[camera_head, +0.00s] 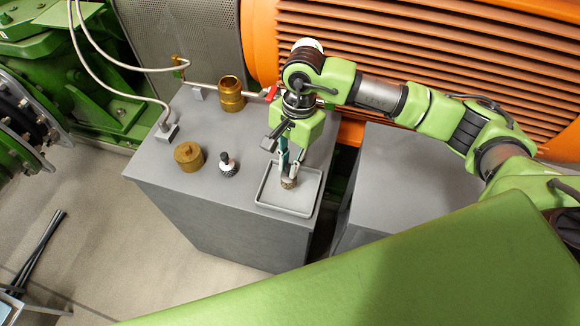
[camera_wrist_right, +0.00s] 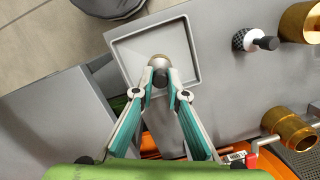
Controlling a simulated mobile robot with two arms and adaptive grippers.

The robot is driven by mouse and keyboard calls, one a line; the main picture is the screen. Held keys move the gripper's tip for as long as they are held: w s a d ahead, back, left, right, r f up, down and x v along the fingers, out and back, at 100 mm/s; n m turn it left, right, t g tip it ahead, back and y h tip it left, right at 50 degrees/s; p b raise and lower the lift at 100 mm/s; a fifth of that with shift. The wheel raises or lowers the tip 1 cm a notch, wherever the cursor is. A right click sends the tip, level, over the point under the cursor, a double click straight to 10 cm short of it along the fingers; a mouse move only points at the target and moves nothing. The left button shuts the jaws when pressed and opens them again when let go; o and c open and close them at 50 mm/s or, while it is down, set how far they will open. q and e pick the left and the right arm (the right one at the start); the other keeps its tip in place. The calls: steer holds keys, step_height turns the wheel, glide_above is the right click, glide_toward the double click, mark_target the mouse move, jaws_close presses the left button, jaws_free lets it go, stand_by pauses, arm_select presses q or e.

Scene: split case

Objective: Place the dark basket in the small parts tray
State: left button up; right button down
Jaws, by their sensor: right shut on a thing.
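My right gripper (camera_head: 287,166) points down over the small parts tray (camera_head: 263,200), a shallow grey square tray on the grey case top. Its fingers are shut on the small brownish dark basket (camera_head: 289,184). The basket is upright, inside the tray's outline, towards its right side in the head view. I cannot tell whether it touches the tray floor. In the right wrist view the fingertips (camera_wrist_right: 160,80) close around the basket's top (camera_wrist_right: 159,61), and the tray rim (camera_wrist_right: 118,47) frames it. My left gripper is not in view.
A brass cap (camera_head: 188,156) and an open brass cylinder (camera_head: 231,94) stand farther left and back. A pipe with a red-handled valve (camera_head: 271,93) runs behind, before an orange ribbed housing (camera_head: 420,60).

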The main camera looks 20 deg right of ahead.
step_height(320, 180, down, 2)
steer(key=shift+s+f+p, duration=0.1)
steer(key=shift+f+p, duration=0.05)
steer(key=shift+p, duration=0.7)
steer(key=shift+f, duration=0.45)
steer(key=shift+f, duration=0.15)
steer(key=c, duration=2)
jaws_free()
